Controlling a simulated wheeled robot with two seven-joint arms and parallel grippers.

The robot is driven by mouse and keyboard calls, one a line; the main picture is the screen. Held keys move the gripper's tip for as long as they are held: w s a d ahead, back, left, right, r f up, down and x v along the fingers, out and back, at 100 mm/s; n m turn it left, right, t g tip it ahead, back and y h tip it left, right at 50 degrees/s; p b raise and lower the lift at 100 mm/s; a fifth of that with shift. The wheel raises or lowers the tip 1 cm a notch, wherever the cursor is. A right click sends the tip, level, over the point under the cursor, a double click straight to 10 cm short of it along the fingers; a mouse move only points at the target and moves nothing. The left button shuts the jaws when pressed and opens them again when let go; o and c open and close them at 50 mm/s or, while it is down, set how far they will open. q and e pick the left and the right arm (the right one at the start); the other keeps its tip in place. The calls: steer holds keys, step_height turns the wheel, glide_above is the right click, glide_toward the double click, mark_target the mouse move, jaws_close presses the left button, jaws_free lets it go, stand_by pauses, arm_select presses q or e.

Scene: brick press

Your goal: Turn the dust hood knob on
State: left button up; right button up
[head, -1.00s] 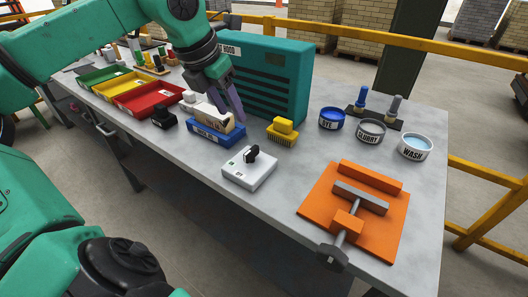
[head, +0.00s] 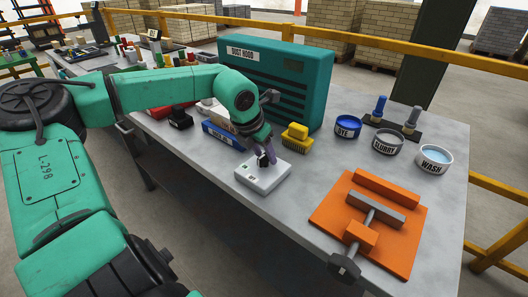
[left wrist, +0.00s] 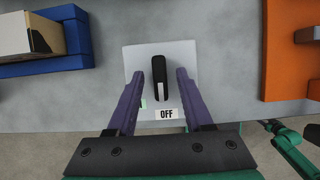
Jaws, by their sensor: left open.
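The dust hood (head: 290,82) is a teal box with dark slots, standing at the back of the table. The white knob box (head: 262,178) sits in front of it; it also shows in the left wrist view (left wrist: 183,55). The black knob (left wrist: 160,77) is on top of it, its white mark pointing toward the OFF label (left wrist: 166,114). My left gripper (left wrist: 158,90) is open, its purple fingers on either side of the knob with gaps; I cannot tell whether they touch it. In the head view the left gripper (head: 263,152) partly hides the knob. My right gripper is not in view.
A blue tray (head: 222,137) is at the left.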

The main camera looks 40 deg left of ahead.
arm_select(q)
jaws_close()
